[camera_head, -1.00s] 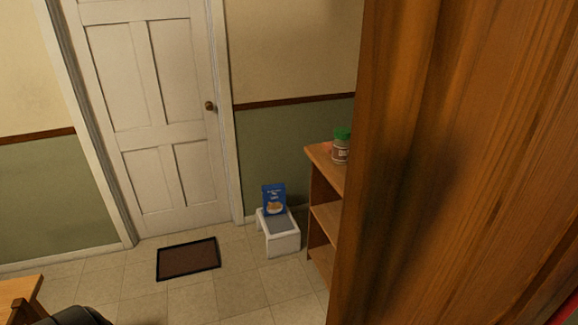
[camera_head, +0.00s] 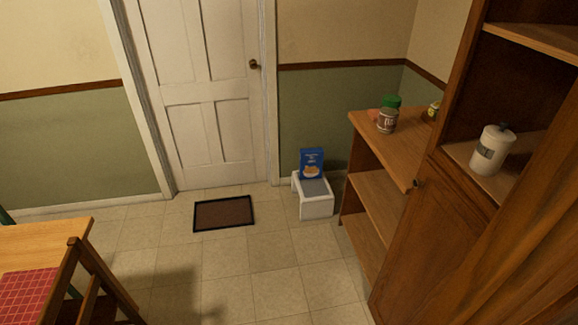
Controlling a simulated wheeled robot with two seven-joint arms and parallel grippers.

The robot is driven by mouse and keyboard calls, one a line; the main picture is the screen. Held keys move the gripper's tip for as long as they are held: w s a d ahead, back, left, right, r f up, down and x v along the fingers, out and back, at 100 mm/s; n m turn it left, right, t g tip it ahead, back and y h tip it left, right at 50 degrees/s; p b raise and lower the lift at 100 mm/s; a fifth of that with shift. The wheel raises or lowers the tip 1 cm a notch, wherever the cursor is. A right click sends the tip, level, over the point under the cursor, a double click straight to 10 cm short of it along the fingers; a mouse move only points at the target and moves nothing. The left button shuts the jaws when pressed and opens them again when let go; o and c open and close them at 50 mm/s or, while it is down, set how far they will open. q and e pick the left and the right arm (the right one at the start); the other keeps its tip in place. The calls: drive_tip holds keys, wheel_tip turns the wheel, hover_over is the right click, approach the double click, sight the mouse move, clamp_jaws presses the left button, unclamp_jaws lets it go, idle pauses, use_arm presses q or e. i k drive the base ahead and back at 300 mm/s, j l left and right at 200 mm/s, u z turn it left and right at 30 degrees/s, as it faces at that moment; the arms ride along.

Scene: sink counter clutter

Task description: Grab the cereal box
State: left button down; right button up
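A blue cereal box (camera_head: 312,164) stands upright at the back of a small white step stool (camera_head: 317,208) with a grey top. The stool is on the floor by the green wall, to the right of the white door. The box's front shows a picture of a bowl or food. Nothing touches the box apart from the stool it stands on. Neither of my grippers is in view.
A dark doormat (camera_head: 223,213) lies before the door (camera_head: 205,90). A wooden shelf unit (camera_head: 395,150) holding a green-lidded jar (camera_head: 388,117) and a cabinet with a white canister (camera_head: 493,150) stand right. A table (camera_head: 45,245) and chair are left. The tiled floor between is clear.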

sight(312, 160)
drive_tip(key=j+z, duration=0.2)
drive_tip(key=z, duration=0.2)
drive_tip(key=i+j+z, duration=0.1)
drive_tip(key=z, duration=0.3)
drive_tip(key=j+z, duration=0.35)
drive_tip(key=i+j+z, duration=0.2)
drive_tip(key=j+z, duration=0.2)
drive_tip(key=i+j+z, duration=0.1)
drive_tip(key=j+z, duration=1.15)
drive_tip(key=j, duration=0.15)
drive_tip(key=i+j, duration=0.1)
drive_tip(key=j, duration=2.15)
